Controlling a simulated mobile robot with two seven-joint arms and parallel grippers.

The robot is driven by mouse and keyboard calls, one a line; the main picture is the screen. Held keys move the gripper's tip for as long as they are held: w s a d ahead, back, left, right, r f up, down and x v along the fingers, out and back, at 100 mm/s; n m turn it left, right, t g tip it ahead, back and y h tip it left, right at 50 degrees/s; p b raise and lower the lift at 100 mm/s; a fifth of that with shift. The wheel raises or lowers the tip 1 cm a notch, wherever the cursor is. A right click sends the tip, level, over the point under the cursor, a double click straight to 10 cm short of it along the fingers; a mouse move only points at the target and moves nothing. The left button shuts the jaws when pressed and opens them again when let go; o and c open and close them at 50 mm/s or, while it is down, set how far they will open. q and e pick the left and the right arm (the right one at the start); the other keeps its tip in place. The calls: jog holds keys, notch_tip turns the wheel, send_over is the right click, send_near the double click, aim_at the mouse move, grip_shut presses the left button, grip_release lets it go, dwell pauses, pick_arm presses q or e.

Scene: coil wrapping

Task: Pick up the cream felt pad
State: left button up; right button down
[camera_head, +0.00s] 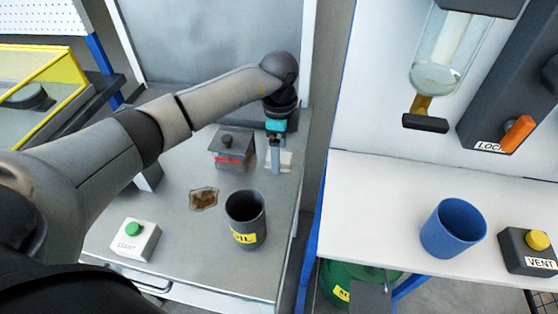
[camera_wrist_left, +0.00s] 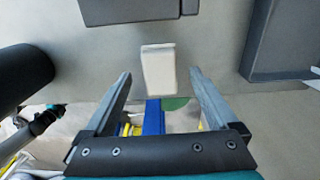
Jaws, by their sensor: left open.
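The cream felt pad (camera_head: 286,161) lies on the grey metal table near its right edge, partly hidden behind my left gripper (camera_head: 275,168). In the left wrist view the pad (camera_wrist_left: 158,72) shows as a pale rectangular block. It appears between the two fingertips of my left gripper (camera_wrist_left: 160,78), with space on both sides. The gripper is open and empty, pointing down at the pad. I cannot tell how far above it the fingertips are. My right gripper is not in view.
A grey box with a red stripe (camera_head: 231,148) stands just left of the pad. A dark cup with a yellow label (camera_head: 246,219), a brown-filled dish (camera_head: 203,199) and a green-button box (camera_head: 135,239) stand nearer. A gap separates the white bench (camera_head: 375,195) at right.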

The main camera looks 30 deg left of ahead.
pick_arm(q)
jog(key=shift+f, duration=0.65)
jog(key=shift+c, duration=0.3)
jog(key=c, duration=1.4)
jog(key=shift+r, duration=0.15)
notch_tip(320, 180, up, 20)
jog(key=p, duration=0.2)
jog(key=shift+p, duration=0.4)
